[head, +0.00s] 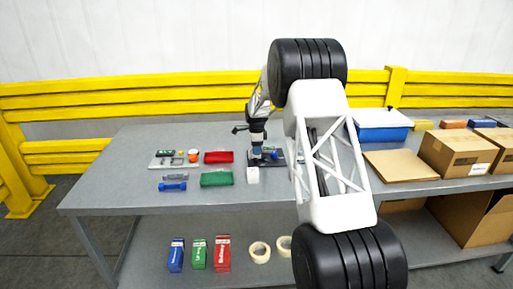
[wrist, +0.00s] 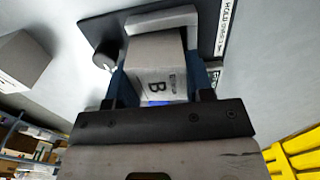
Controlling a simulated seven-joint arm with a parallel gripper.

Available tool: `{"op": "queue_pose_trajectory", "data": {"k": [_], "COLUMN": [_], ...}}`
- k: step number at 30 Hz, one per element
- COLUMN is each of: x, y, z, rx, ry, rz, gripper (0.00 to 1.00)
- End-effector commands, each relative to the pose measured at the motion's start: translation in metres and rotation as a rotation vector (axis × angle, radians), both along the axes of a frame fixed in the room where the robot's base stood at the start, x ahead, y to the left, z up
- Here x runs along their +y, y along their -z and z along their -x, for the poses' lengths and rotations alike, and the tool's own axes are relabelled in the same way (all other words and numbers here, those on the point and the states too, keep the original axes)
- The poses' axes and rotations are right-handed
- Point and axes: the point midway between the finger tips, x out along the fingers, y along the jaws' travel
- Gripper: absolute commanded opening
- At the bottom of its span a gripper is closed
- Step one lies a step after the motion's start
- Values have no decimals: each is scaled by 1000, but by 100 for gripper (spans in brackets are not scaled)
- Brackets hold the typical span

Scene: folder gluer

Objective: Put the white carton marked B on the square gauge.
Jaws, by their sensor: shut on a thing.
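The white carton marked B (wrist: 157,72) is between the fingers of my gripper (wrist: 160,85), which is shut on it. The B faces the wrist camera. A pale grey L-shaped fence (wrist: 165,20), seemingly the square gauge, stands on a dark board (wrist: 235,15) and borders the carton's far end and right side. I cannot tell whether the carton touches the fence or rests on the board. In the head view my gripper (head: 257,150) is low over the left part of the dark board (head: 278,161); the held carton is not clear there.
Another white carton (head: 252,175) stands on the table in front of the board; a pale box (wrist: 22,60) shows left in the wrist view. Red (head: 218,157) and green (head: 216,179) boxes lie to the left. A blue-sided bin (head: 383,133) and brown cartons (head: 458,152) are to the right.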

Motion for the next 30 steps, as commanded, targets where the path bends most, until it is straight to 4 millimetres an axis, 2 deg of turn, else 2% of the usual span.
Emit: {"op": "queue_pose_trajectory", "data": {"k": [7,8,13,23,30], "x": [0,0,0,0,0], "y": [0,0,0,0,-8], "z": [0,0,0,0,0], "rx": [0,0,0,0,-1], "ry": [0,0,0,0,0], "rz": [0,0,0,0,0], "gripper": [26,51,77,78,78]}}
